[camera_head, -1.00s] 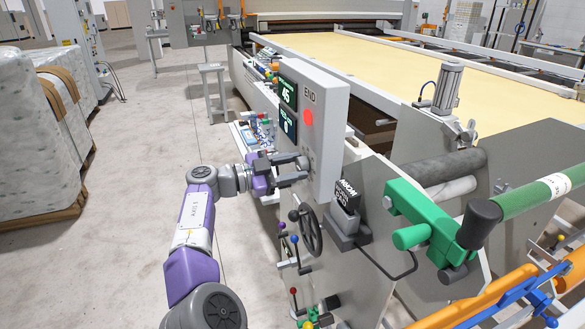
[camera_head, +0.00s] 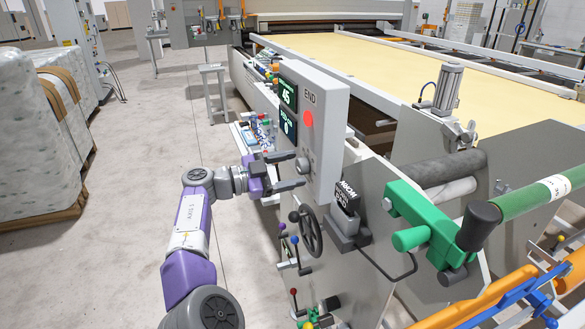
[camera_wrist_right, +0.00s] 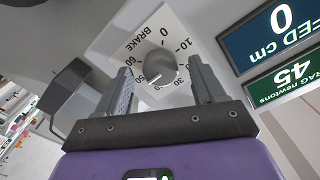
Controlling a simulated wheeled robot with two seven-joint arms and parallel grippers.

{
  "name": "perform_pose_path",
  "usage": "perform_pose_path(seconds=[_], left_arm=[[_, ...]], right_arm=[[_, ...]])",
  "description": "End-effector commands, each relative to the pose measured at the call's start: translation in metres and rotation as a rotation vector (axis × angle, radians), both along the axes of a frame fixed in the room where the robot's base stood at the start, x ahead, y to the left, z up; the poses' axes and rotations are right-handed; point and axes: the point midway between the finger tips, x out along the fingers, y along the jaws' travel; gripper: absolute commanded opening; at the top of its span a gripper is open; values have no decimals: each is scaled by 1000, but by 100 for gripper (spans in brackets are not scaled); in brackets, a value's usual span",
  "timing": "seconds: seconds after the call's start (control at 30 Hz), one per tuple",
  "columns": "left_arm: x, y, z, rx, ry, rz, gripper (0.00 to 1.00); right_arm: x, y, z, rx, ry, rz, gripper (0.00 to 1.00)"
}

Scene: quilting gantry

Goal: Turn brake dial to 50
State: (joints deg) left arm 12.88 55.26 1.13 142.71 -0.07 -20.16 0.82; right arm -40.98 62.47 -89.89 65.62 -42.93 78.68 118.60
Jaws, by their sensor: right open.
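The brake dial (camera_wrist_right: 162,66) is a round grey knob on a white numbered plate (camera_wrist_right: 128,48), and it also shows on the side of the grey control box in the head view (camera_head: 302,165). Its white pointer mark is toward the lower left in the wrist view, near the 50; I cannot read it exactly. My right gripper (camera_head: 294,170) is open at the dial, and in the wrist view its fingers (camera_wrist_right: 160,84) stand on either side of the knob with gaps. A green display (camera_wrist_right: 290,85) reads 45 newtons. My left gripper is not in view.
A blue display (camera_wrist_right: 278,35) reads 0 cm. A red button (camera_head: 308,118) sits on the box's END face. A black handwheel (camera_head: 306,230) and coloured levers are below the gripper. A green clamp (camera_head: 425,220) is to the right. Open floor lies left of my arm.

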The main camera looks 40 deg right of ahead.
Motion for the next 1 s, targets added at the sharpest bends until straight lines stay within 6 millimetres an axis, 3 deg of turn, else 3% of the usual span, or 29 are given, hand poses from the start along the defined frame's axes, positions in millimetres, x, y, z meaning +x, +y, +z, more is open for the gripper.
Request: perform_pose_path(seconds=[0.2,0.4,1.0], left_arm=[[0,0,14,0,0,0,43],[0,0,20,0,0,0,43],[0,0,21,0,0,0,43]], right_arm=[[13,37,3,-2,1,6,69],[19,59,2,-1,0,3,69],[20,63,1,0,0,1,69]])
